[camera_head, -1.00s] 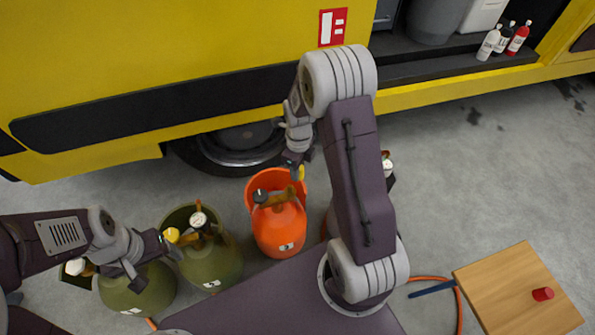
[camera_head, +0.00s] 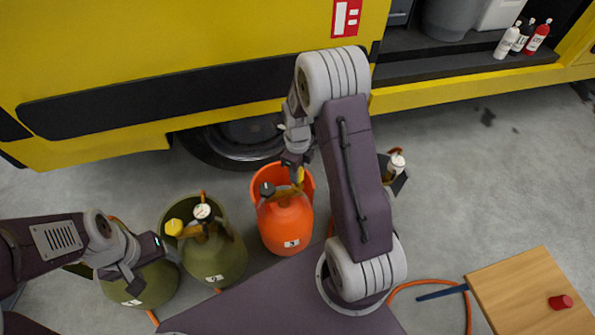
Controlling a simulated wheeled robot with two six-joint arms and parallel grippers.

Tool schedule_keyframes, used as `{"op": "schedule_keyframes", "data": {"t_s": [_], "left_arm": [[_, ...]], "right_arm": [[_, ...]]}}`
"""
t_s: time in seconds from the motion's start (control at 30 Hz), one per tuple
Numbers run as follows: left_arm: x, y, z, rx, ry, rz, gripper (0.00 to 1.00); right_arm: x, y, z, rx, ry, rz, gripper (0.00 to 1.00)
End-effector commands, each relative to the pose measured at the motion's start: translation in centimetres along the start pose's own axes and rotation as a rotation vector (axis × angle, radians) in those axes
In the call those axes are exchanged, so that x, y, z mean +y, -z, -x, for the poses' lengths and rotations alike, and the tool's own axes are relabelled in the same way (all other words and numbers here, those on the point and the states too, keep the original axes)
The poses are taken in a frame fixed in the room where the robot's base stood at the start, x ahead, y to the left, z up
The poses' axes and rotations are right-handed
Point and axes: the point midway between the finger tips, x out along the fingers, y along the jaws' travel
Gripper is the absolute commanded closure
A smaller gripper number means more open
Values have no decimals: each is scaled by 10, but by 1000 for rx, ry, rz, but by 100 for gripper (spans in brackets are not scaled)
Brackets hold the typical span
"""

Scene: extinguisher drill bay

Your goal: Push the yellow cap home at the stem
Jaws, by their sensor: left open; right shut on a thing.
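A yellow cap (camera_head: 300,175) shows at the tips of my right gripper (camera_head: 296,165), which is shut on it. The cap is at the brown valve (camera_head: 284,194) on top of the orange cylinder (camera_head: 287,228); I cannot tell whether it touches the stem. A second yellow cap (camera_head: 173,227) sits on the valve of an olive cylinder (camera_head: 222,262), beside a white gauge (camera_head: 202,211). My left gripper (camera_head: 150,262) is open and empty, left of that cylinder and over another olive cylinder (camera_head: 155,287), which it partly hides.
A yellow truck (camera_head: 220,45) with a dark wheel (camera_head: 235,145) stands behind the cylinders. Another item with a white gauge (camera_head: 397,163) stands partly hidden behind my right arm. A wooden table (camera_head: 525,285) with a red cylinder (camera_head: 560,302) is at the right. The floor between is open.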

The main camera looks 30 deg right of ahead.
Motion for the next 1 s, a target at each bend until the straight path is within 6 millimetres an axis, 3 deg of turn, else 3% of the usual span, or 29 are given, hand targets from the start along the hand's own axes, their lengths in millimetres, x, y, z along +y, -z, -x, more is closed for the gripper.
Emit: {"op": "schedule_keyframes", "data": {"t_s": [1.0], "left_arm": [[0, 0, 0, 0, 0, 0, 27]], "right_arm": [[0, -1, -7, -1, 1, 0, 100]]}}
